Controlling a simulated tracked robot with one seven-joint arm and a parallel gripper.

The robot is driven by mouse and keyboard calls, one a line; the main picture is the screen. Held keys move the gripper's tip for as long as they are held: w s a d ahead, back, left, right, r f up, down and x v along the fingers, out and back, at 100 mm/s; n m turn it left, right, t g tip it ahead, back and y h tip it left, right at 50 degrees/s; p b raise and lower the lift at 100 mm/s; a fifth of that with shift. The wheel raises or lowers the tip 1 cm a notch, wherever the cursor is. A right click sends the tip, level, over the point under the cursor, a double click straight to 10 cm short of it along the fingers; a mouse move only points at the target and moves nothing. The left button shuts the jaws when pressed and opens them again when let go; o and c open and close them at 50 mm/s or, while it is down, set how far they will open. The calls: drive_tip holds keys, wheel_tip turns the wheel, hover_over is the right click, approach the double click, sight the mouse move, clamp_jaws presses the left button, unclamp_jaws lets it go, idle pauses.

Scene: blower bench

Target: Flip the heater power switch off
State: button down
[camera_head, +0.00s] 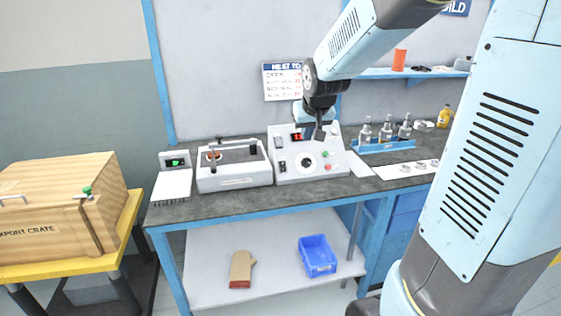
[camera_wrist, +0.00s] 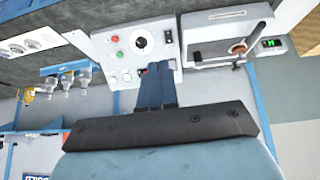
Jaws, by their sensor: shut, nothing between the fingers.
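The heater control box (camera_head: 325,174) stands on the bench, with a sloped pale panel, a red lit display (camera_head: 297,136), a black dial (camera_head: 304,161) and green and red buttons. A small dark switch (camera_head: 283,166) sits left of the dial; its label and its position are too small to read. The box appears upside down in the wrist view, with the dark switch (camera_wrist: 168,37) beside the dial (camera_wrist: 141,40). My gripper (camera_head: 318,131) is shut and empty in front of the upper panel. Its fingers (camera_wrist: 158,68) overlap the panel's display side in the wrist view; contact cannot be told.
Left of the box are a grey fixture (camera_head: 235,181) and a small meter with a green display (camera_head: 175,161). To the right are a blue rack (camera_head: 384,146) of metal fittings and a white sheet (camera_head: 405,170). A wooden crate (camera_head: 60,205) stands left of the bench.

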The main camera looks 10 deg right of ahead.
drive_tip(key=w+f, duration=1.1)
drive_tip(key=w, duration=0.3)
drive_tip(key=shift+w+a+f+t, duration=0.2)
drive_tip(key=shift+a+f+t, duration=0.05)
drive_tip(key=shift+f+t, duration=0.1)
drive_tip(key=shift+w+f, duration=0.1)
approach(283, 164)
drive_tip(key=x, duration=0.5)
drive_tip(key=shift+f, duration=0.2)
drive_tip(key=shift+w+f, duration=0.5)
